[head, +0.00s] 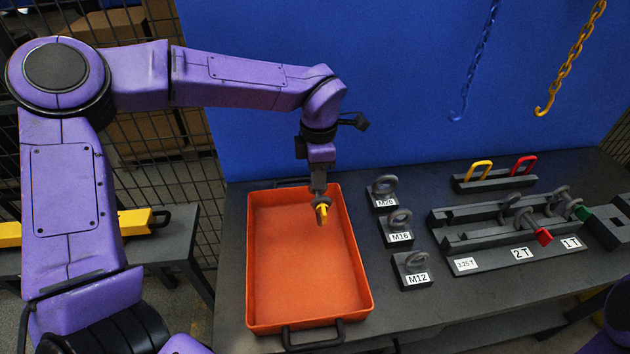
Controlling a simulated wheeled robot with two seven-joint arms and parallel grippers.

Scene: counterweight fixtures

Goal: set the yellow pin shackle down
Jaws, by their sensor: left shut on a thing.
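The yellow pin shackle (322,213) is a grey shackle with a yellow pin, small in the head view. My left gripper (319,192) points down and is shut on it, holding it over the orange tray (257,262). I cannot tell the exact height, but it appears above the tray floor, which looks empty. My right gripper is not in view; only a bit of purple arm shows at the lower right edge.
Eye bolts on blocks labelled M20, M16 (399,238) and M12 stand right of the tray. Further right is a rack (452,243) marked 3.25 T, 2 T and 1 T, holding red-pin and green-pin shackles. Blue and yellow chains (570,62) hang behind.

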